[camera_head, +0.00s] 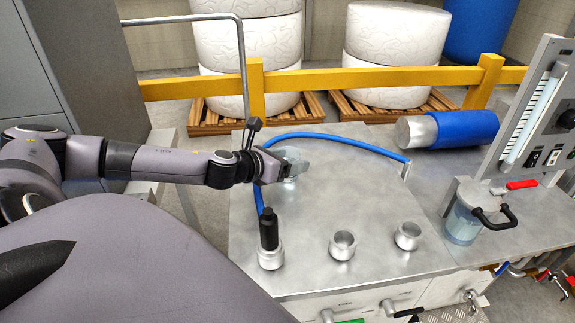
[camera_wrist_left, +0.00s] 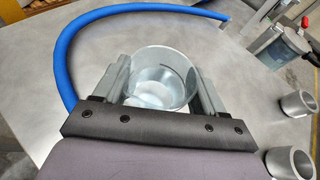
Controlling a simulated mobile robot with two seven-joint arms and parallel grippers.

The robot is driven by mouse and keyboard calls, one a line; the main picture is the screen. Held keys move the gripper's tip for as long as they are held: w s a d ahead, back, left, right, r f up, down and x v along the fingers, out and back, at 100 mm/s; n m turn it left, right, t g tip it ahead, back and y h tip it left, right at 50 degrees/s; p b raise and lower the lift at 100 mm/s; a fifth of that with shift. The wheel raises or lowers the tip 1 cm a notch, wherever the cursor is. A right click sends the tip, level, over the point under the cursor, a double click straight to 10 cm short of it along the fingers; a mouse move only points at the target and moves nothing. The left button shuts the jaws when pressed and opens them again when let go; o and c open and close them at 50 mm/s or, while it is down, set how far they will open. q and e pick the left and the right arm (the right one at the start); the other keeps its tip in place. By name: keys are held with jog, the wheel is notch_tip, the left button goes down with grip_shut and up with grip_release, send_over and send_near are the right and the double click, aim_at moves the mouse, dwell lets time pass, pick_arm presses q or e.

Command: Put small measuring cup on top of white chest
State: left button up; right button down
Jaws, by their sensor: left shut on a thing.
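A clear, open-topped measuring cup (camera_head: 293,156) is between the fingers of my left gripper (camera_head: 284,166), over the back left of the metal worktop. In the left wrist view the cup (camera_wrist_left: 162,80) is upright and looks empty, with a finger on each side; my left gripper (camera_wrist_left: 160,92) is shut on it. I cannot tell whether the cup's base touches the worktop. The white chest (camera_head: 352,305) shows as white drawer fronts under the metal top (camera_head: 330,205). My right gripper is not in view.
A blue hose (camera_head: 345,141) curves around the cup. A metal pot with a black handle (camera_head: 270,245) and two small metal cups (camera_head: 342,245) (camera_head: 407,235) stand near the front. A larger jug (camera_head: 465,222) and a gauge panel (camera_head: 530,110) are at the right. The worktop's middle is clear.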

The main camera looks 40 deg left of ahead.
pick_arm(q)
jog(key=shift+f, duration=0.7)
jog(key=shift+f, duration=0.15)
jog(key=o, duration=1.2)
